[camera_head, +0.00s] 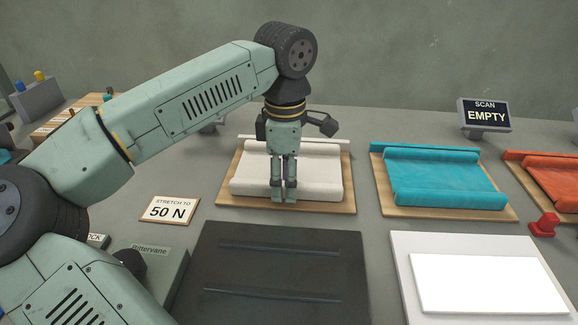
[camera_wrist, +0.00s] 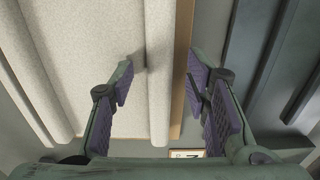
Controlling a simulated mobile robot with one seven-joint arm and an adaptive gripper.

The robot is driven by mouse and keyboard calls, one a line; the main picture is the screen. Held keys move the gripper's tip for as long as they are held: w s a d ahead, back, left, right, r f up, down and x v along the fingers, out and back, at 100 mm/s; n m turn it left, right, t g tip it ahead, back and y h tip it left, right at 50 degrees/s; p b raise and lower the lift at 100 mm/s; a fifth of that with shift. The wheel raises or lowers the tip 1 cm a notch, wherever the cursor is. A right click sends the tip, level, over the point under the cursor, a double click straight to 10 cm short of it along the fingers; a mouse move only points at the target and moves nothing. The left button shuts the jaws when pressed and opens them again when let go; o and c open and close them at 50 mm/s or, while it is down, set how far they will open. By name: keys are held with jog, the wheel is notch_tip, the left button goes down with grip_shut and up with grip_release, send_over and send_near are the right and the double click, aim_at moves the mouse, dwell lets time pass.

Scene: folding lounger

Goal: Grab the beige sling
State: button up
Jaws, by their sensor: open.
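The beige sling (camera_head: 320,172) is an off-white fabric piece with a rolled front edge and a rolled back edge. It lies on a wooden board (camera_head: 230,201) in the head view. My gripper (camera_head: 283,196) points down at the front roll, near its middle, and hides part of the sling. In the wrist view the sling (camera_wrist: 85,70) fills the left half. My open gripper (camera_wrist: 160,80) has one purple-padded finger on each side of the front roll in the picture. I cannot tell whether the fingers touch it.
A dark mat with two rails (camera_head: 275,265) lies in front of the board. Teal (camera_head: 445,180) and orange (camera_head: 555,180) slings lie to the right. A white slab (camera_head: 490,283) is front right, a "50 N" sign (camera_head: 169,210) left, and a "SCAN EMPTY" screen (camera_head: 485,116) behind.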

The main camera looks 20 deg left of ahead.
jog(key=shift+c, duration=0.4)
grip_shut()
